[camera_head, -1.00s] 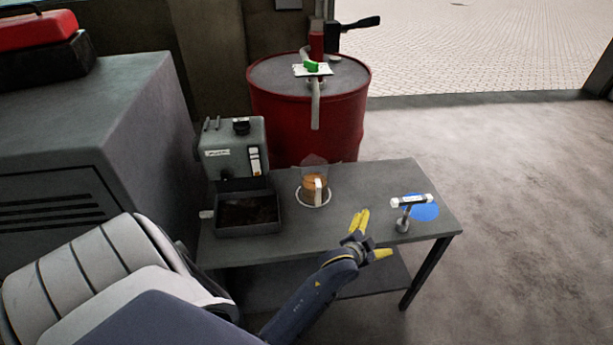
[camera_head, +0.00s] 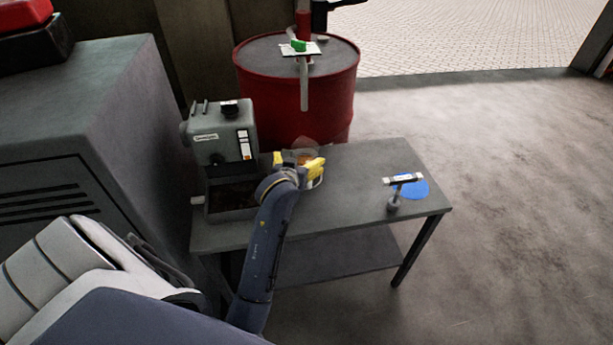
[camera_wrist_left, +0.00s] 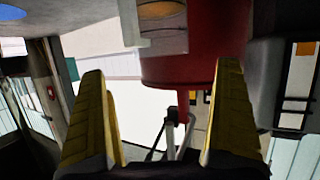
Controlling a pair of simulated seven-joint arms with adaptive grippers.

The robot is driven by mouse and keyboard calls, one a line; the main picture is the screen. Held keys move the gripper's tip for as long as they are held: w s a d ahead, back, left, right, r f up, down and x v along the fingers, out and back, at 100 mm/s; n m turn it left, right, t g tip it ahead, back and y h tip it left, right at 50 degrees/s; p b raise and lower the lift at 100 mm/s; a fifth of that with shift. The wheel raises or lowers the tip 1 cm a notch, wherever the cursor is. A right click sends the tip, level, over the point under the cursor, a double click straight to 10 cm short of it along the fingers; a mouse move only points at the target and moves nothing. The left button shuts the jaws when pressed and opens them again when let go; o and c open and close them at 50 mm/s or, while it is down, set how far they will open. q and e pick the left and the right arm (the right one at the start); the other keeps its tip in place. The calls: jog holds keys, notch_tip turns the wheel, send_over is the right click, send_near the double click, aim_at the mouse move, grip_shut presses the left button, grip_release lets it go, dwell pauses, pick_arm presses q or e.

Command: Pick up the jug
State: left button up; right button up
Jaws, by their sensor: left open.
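The jug (camera_head: 306,152) is clear with brown liquid inside and stands upright on the grey table (camera_head: 350,205). My left gripper (camera_head: 300,163) is open in front of it and hides most of its lower part. In the left wrist view the picture is upside down. There the jug (camera_wrist_left: 165,38) with its pale handle (camera_wrist_left: 130,22) shows at the top, beyond the two yellow fingers of my left gripper (camera_wrist_left: 160,72). Nothing is between the fingers. I cannot tell exactly how far the fingers are from the handle. My right gripper is not in view.
A grey machine with a dark tray (camera_head: 226,160) stands close on the left of the jug. A red drum (camera_head: 295,100) is behind the table. A small metal stand (camera_head: 396,195) and a blue disc (camera_head: 415,188) are at the table's right. The table between is clear.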

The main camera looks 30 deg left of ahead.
pick_arm(q)
send_near(308, 146)
jog(key=shift+x, duration=2.25)
jog(key=shift+s+f, duration=0.1)
jog(key=shift+f, duration=0.05)
jog(key=c, duration=1.3)
jog(key=shift+c, duration=0.4)
